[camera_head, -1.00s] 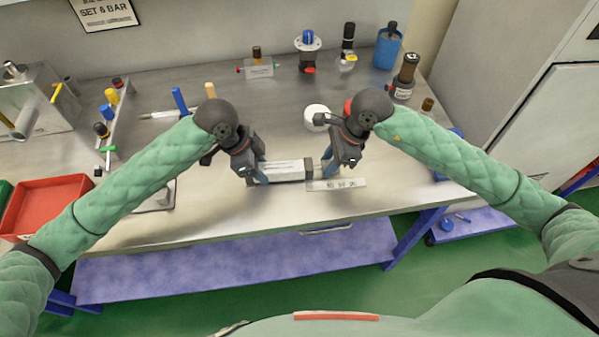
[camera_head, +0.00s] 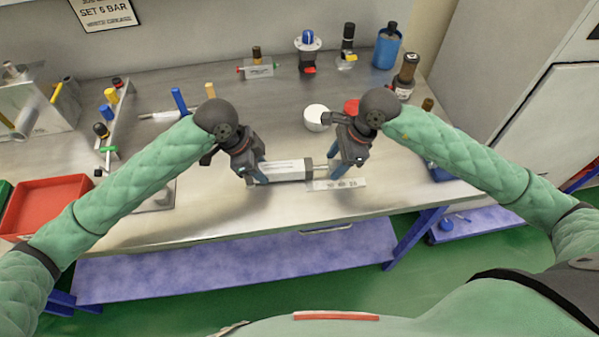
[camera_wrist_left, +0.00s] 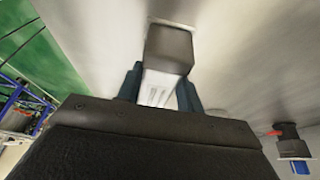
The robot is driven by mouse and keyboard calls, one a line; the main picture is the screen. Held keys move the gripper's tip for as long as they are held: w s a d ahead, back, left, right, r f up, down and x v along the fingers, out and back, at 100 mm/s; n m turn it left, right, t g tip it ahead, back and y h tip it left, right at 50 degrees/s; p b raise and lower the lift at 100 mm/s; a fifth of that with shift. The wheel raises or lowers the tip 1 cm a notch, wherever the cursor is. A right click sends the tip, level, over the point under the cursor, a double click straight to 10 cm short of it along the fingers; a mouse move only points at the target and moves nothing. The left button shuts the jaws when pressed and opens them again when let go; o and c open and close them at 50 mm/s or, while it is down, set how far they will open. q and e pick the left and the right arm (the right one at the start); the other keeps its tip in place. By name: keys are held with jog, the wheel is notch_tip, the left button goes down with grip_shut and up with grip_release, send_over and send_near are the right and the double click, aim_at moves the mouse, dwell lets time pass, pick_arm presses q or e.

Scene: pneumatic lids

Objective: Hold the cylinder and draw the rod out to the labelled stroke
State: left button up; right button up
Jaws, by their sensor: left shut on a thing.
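The cylinder (camera_head: 285,169) lies on the bench with a pale labelled body and a dark end cap. My left gripper (camera_head: 255,174) is shut on its left part. The left wrist view shows the pale body (camera_wrist_left: 158,88) between the two blue fingers, with the dark end cap (camera_wrist_left: 168,50) beyond them. The thin rod (camera_head: 320,168) comes out of the cylinder's right end. My right gripper (camera_head: 338,170) is at the rod's outer end, fingers pointing down. Its fingers overlap in view, so I cannot tell whether they grip the rod. A marked pale strip (camera_head: 345,184) lies just in front of the rod.
A white round thing (camera_head: 317,118) and a red one (camera_head: 351,106) stand behind my right gripper. Several fittings and a blue canister (camera_head: 387,48) line the back. A red tray (camera_head: 45,205) is at the left. The bench front is clear.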

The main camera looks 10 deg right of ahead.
jog(key=v, duration=0.6)
dwell(0.8)
jog(key=v, duration=1.2)
pick_arm(q)
jog(key=o, duration=1)
jog(key=v, duration=1.2)
